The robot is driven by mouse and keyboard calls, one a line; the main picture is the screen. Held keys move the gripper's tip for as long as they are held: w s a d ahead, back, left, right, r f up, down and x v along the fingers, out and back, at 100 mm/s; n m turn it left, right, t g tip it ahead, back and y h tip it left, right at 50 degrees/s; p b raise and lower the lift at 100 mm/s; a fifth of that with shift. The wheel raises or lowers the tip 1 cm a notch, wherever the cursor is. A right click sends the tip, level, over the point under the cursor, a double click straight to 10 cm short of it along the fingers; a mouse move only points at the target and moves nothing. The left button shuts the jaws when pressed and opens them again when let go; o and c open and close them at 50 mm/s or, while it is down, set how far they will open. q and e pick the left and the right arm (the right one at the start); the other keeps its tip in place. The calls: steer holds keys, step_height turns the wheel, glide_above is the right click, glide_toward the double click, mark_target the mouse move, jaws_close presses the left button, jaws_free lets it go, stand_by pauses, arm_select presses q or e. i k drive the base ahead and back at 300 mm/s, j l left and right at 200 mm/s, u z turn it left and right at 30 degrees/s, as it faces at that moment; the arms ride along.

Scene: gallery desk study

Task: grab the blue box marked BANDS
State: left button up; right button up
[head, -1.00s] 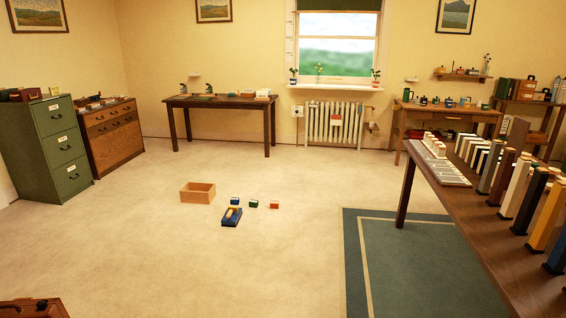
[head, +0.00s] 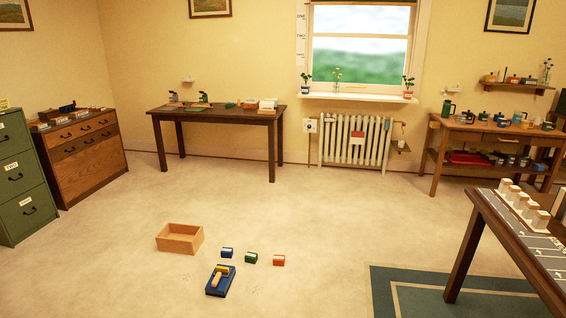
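A small blue box (head: 227,253) with a pale label sits on the floor in the head view, left of centre. The label is too small to read, so I cannot tell whether it says BANDS. Neither of my grippers is in view.
An open wooden crate (head: 180,245) stands left of the boxes. A table (head: 163,138) stands at the back wall. A desk (head: 500,228) and a green rug (head: 385,293) are at the right. The floor around the boxes is mostly clear.

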mark_target(225, 252)
steer(key=i+u, duration=0.1)
steer(key=i, duration=0.65)
steer(key=i+l, duration=0.15)
steer(key=i, duration=0.65)
steer(key=i+l+u, duration=0.15)
steer(key=i, duration=0.6)
steer(key=i+l+u, duration=0.2)
steer(key=i, duration=0.2)
steer(key=i+l+u, duration=0.1)
steer(key=i+u, duration=0.15)
steer(key=i, duration=0.15)
